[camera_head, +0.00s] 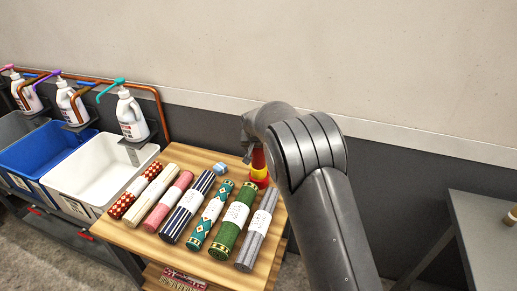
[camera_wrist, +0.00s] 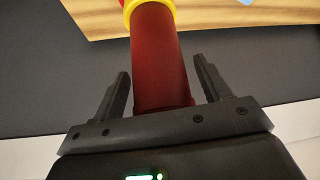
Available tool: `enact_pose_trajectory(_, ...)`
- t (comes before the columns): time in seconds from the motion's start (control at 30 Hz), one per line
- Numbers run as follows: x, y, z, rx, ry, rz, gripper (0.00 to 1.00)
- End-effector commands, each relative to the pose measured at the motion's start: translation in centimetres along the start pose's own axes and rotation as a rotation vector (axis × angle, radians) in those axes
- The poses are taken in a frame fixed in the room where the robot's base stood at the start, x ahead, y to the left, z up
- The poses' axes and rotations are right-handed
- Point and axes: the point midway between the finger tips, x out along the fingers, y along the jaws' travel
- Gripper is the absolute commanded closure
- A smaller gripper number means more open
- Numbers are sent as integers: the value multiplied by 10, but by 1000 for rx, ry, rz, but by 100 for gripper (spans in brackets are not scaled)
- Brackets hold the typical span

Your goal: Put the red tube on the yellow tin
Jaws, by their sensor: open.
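The red tube (camera_head: 258,158) stands upright at the back right of the wooden table, with its lower end at the yellow tin (camera_head: 260,174). The tube appears to rest on the tin. In the wrist view the red tube (camera_wrist: 160,62) runs between the two fingers of my gripper (camera_wrist: 163,85), with dark gaps on both sides. The yellow tin (camera_wrist: 164,12) shows as a yellow rim at the tube's far end. My gripper is open around the tube's upper part. In the head view my arm hides part of the tube's surroundings.
Several rolled rugs, including a green roll (camera_head: 232,218) and a grey roll (camera_head: 257,229), lie on the wooden table (camera_head: 186,158) in front. A small blue item (camera_head: 220,168) is left of the tin. White (camera_head: 72,190) and blue bins stand left; a grey table (camera_head: 490,235) is right.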

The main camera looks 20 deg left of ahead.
Motion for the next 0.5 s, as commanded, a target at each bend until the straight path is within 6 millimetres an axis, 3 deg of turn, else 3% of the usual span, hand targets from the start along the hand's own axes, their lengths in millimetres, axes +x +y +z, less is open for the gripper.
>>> enact_pose_trajectory(0.17, -19, 0, -2, 1, 1, -1, 30)
enact_pose_trajectory(0.5, -87, 0, -2, 0, 2, -1, 30)
